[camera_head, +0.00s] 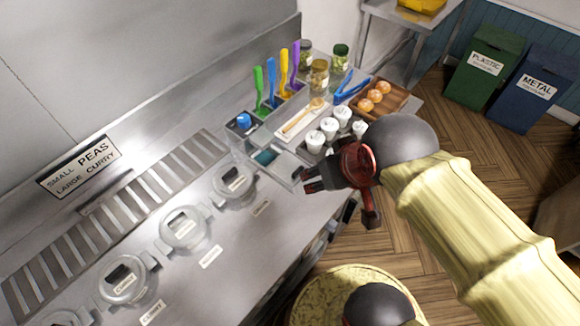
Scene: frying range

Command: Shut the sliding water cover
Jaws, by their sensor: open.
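A small metal water well (265,156) with teal water showing sits on the range between the round lids and the white cups. A flat grey metal piece beside it, on the side toward my gripper, looks like the sliding water cover (284,173); the well is at least partly uncovered. My gripper (307,180) is dark, open and empty, just right of this metal piece. I cannot tell whether the fingers touch it.
White cups (329,127), a blue-topped container (243,121), coloured utensils (271,84), jars (319,76) and a wooden tray of orange-brown round items (380,97) crowd the far end. Round lids (183,228) line the range top. Bins (488,62) stand far right.

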